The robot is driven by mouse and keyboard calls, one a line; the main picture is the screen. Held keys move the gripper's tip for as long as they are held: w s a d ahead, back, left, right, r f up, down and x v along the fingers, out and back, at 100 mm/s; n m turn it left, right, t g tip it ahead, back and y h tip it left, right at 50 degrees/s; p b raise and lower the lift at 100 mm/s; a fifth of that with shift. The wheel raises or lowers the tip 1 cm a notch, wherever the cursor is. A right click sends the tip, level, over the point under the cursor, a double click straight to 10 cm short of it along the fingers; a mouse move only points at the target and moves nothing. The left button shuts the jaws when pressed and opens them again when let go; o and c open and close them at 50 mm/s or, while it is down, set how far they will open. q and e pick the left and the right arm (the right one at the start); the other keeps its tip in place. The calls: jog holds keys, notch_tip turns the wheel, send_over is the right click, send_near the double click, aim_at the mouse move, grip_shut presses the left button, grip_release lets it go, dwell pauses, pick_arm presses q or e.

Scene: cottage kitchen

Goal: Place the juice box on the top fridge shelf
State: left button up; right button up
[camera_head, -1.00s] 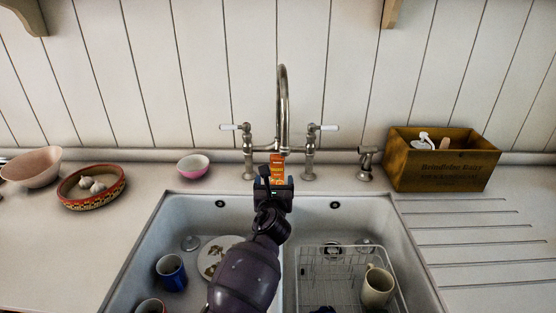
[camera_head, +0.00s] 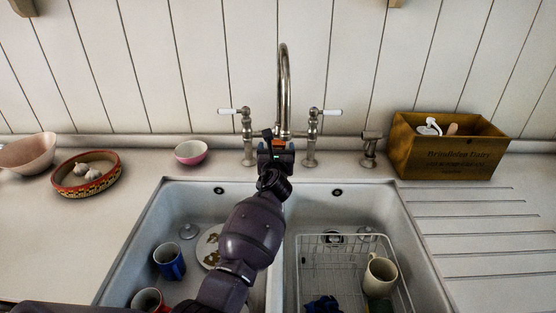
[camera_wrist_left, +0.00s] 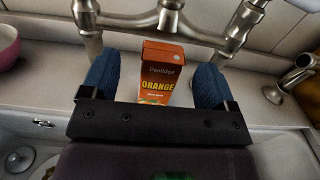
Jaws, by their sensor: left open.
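The orange juice box (camera_wrist_left: 164,78) stands upright on the counter behind the sink, under the tap, in the left wrist view. In the head view only a small orange patch of it (camera_head: 277,142) shows past my gripper. My left gripper (camera_head: 277,146) reaches over the sink to the box. Its two blue fingers stand apart on either side of the box in the left wrist view (camera_wrist_left: 155,85), with gaps visible on both sides. The box's lower part is hidden by the gripper body. My right gripper is not seen. No fridge or shelf is in view.
The tap (camera_head: 284,90) rises right behind the box, with a lever on each side. A pink bowl (camera_head: 191,153), a patterned dish (camera_head: 70,187) and a wooden crate (camera_head: 440,152) stand on the counter. The sink holds mugs and a wire rack (camera_head: 312,260).

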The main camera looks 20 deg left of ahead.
aim_at(278, 146)
pick_arm(q)
jog(key=x, duration=0.2)
jog(key=b+x, duration=0.1)
jog(key=shift+w+d+f, duration=0.2)
jog(key=shift+w+a+r, duration=0.1)
jog(key=shift+w, duration=0.35)
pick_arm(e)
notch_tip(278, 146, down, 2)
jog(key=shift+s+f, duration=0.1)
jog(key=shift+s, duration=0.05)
pick_arm(q)
jog(key=shift+r, duration=0.1)
grip_shut()
